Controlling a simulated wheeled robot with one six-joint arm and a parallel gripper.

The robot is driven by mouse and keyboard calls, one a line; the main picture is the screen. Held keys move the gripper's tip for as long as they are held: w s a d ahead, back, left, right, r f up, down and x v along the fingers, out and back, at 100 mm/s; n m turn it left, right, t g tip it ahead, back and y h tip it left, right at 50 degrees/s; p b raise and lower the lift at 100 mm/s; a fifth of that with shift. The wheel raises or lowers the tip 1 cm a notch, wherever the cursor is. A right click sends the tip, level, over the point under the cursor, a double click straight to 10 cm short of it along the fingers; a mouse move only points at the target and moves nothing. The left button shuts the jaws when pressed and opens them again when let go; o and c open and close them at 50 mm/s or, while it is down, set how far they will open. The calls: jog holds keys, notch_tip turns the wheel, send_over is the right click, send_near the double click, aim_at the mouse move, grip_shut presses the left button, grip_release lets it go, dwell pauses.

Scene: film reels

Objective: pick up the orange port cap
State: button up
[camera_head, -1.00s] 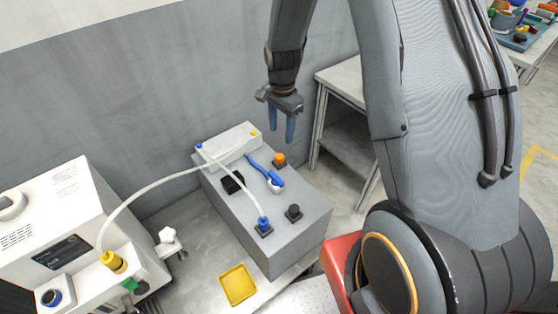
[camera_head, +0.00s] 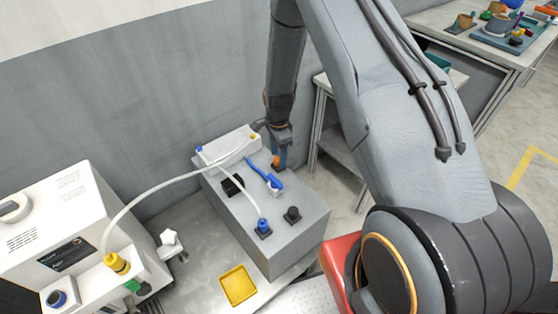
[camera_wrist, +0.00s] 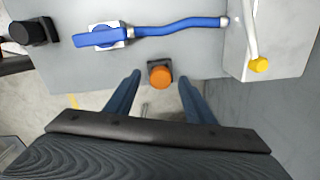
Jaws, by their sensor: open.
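The orange port cap (camera_wrist: 160,76) sits on a dark square base near the edge of the grey box (camera_wrist: 190,60). In the head view the orange cap (camera_head: 276,161) shows partly behind my fingers. My gripper (camera_head: 280,158) points down over that corner of the box, and it also shows in the wrist view (camera_wrist: 160,80). The fingers are spread with nothing held between them. I cannot tell how far the fingertips are above the cap.
A blue-handled valve (camera_head: 270,178) and a black cap (camera_head: 292,214) are close by on the box. A white block (camera_head: 228,145) stands at its back, with a pale hose running to the white machine (camera_head: 60,230). A yellow tray (camera_head: 238,286) lies in front.

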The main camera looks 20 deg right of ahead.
jog(key=shift+f, duration=0.9)
jog(key=c, duration=1.1)
jog(key=shift+c, duration=0.2)
jog(key=shift+r, duration=0.15)
